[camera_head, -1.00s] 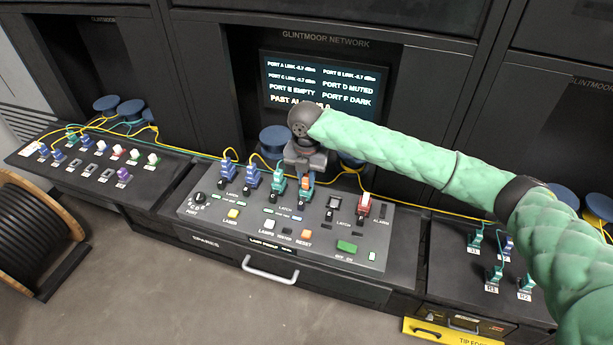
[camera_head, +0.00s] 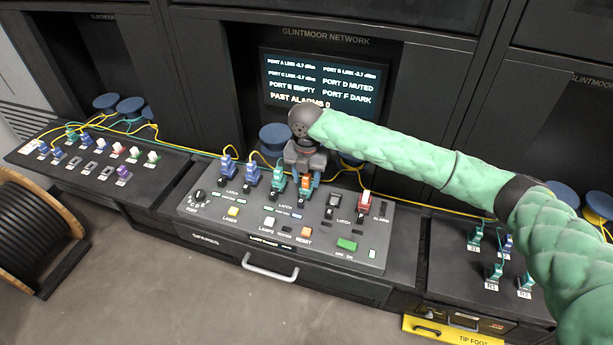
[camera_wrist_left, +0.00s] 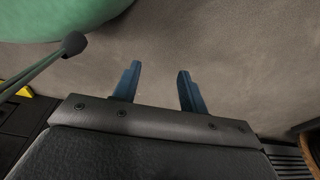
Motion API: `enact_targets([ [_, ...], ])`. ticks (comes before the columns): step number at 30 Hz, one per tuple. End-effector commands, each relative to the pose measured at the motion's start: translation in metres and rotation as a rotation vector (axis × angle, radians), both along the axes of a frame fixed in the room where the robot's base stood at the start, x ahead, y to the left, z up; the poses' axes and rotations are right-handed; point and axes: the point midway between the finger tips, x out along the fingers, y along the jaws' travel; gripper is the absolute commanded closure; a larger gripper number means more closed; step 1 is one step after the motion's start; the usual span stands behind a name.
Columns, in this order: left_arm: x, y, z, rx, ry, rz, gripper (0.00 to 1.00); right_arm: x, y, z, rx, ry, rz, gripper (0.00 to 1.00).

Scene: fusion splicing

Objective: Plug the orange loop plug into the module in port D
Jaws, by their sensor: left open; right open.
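The orange loop plug (camera_head: 306,184) is at the fourth module from the left in the centre console's back row, at the spot for port D. It looks seated in or right against the module; the gripper above it hides the exact fit. My right gripper (camera_head: 307,177) points down over the plug, open, with its blue fingers close beside the plug's top. Whether they touch it cannot be told. My left gripper (camera_wrist_left: 156,88) shows in the left wrist view, open and empty above bare floor. The screen (camera_head: 323,82) reads "PORT D MUTED" and "PAST ALARMS 0".
Blue plugs (camera_head: 228,168) and a teal plug (camera_head: 278,178) stand left of the orange one, with yellow fibres behind. A red-topped part (camera_head: 364,203) stands to its right. Buttons fill the console front. A cable reel (camera_head: 30,240) stands at lower left.

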Motion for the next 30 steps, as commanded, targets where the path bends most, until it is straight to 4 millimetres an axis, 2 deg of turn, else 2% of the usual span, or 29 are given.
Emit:
enact_targets([
  [8,-0.010,0.002,-0.008,0.001,0.009,0.000,0.57,0.000,0.000,0.000,0.000,0.000,0.000,0.57],
  [19,-0.043,0.008,-0.030,0.005,0.033,-0.001,0.57,0.000,0.000,0.000,0.000,0.000,0.000,0.57],
  [30,-0.006,0.000,-0.023,0.000,0.006,0.001,0.57,0.001,0.000,0.036,0.001,-0.001,0.001,0.57],
])
